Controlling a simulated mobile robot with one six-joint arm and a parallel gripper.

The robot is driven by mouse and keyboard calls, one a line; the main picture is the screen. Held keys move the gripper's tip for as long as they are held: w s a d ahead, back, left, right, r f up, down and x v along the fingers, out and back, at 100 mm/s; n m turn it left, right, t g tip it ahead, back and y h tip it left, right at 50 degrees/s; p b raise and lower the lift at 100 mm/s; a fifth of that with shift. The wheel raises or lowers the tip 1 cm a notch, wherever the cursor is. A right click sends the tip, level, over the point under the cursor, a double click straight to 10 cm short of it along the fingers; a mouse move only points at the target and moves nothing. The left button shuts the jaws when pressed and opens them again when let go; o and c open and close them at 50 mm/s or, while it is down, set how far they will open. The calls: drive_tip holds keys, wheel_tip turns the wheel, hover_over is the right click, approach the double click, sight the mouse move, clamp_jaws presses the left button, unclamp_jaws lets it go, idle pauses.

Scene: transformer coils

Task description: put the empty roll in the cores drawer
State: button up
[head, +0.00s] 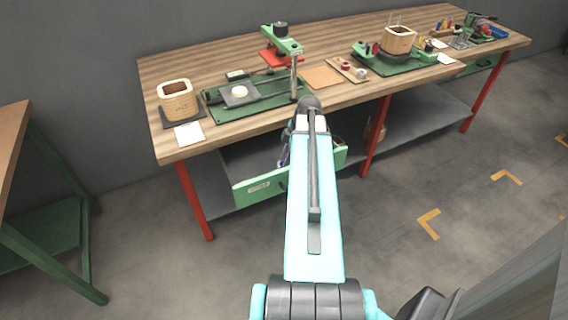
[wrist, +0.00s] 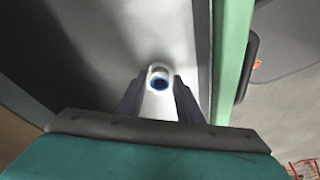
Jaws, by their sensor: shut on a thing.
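My gripper (wrist: 159,90) is shut on the empty roll (wrist: 158,72), a small white cylinder with a dark blue ring in its end, in the wrist view. The cores drawer (head: 259,188), with a green front and a label too small to read, is pulled out under the bench in the head view. In the wrist view its green front edge (wrist: 232,55) runs along the right of the gripper, and a grey interior lies below and left. My arm hides the roll and most of the gripper in the head view. I cannot tell the roll's height above the drawer floor.
The wooden workbench (head: 225,55) stands over the drawer on red legs, with a grey lower shelf (head: 425,115). On top are a wooden coil former (head: 177,100), a green press (head: 282,45) and another former (head: 400,40). A second table (head: 14,130) stands left.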

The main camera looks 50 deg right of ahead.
drive_tip(key=shift+f, duration=0.4)
drive_tip(key=o, duration=1.1)
drive_tip(key=shift+r, duration=0.15)
drive_tip(key=v, duration=1.2)
drive_tip(key=shift+b, duration=0.3)
drive_tip(key=shift+d, duration=0.15)
